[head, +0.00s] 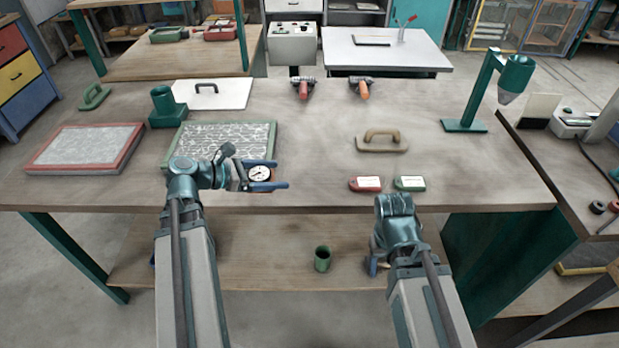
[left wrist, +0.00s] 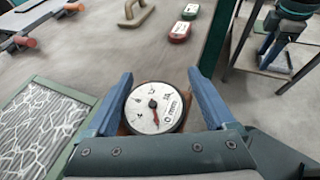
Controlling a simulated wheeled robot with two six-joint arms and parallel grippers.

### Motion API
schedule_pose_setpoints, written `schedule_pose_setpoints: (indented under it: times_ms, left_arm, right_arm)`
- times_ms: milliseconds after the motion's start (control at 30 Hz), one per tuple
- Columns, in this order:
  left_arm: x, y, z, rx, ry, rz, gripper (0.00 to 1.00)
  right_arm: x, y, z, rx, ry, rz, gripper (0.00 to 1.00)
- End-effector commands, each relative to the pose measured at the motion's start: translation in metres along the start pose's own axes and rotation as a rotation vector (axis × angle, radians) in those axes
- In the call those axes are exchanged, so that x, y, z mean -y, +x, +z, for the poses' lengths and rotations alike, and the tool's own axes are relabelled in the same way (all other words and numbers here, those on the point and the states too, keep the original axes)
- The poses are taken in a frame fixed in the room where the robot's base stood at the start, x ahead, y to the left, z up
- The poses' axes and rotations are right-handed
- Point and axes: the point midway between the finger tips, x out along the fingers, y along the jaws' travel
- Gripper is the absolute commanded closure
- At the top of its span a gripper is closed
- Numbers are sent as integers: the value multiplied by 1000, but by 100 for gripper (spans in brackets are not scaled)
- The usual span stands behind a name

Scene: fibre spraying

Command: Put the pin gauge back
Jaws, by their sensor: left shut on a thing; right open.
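The pin gauge (head: 260,173) has a round white dial with a dark rim and an orange-brown part under it. My left gripper (head: 279,174) is shut on it near the table's front edge, beside the green-framed panel's lower right corner. In the left wrist view the dial (left wrist: 155,104) faces the camera between the two blue fingers (left wrist: 160,76). Whether the gauge touches the table is unclear. My right gripper (head: 373,266) is open and low in front of the table, partly hidden by its own arm.
A green-framed panel (head: 273,141) and a red-framed panel (head: 31,168) lie on the wooden table (head: 310,140). A green cylinder stand (head: 163,103), a tan-handled float (head: 382,142), red (head: 367,184) and green (head: 410,184) tags and a green lamp-like stand (head: 466,124) are there too. The table's middle is clear.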

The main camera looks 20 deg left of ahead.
Motion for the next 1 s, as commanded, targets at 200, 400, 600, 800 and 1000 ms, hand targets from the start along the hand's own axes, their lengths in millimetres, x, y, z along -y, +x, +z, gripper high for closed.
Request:
schedule_pose_setpoints:
  times_ms: [200,400,600,800,1000]
  left_arm:
    - [-4,12,3,1,2,-4,94]
    - [-16,59,17,1,2,-6,94]
    - [-28,104,31,1,1,-5,94]
    - [-35,132,40,1,0,-3,94]
    - [-36,137,42,1,-1,0,94]
  right_arm:
    - [0,2,0,0,0,0,41]
    - [1,7,0,0,0,0,41]
    - [1,11,-1,0,0,0,41]
    - [1,13,-1,0,0,0,41]
    - [1,14,-1,0,0,0,41]
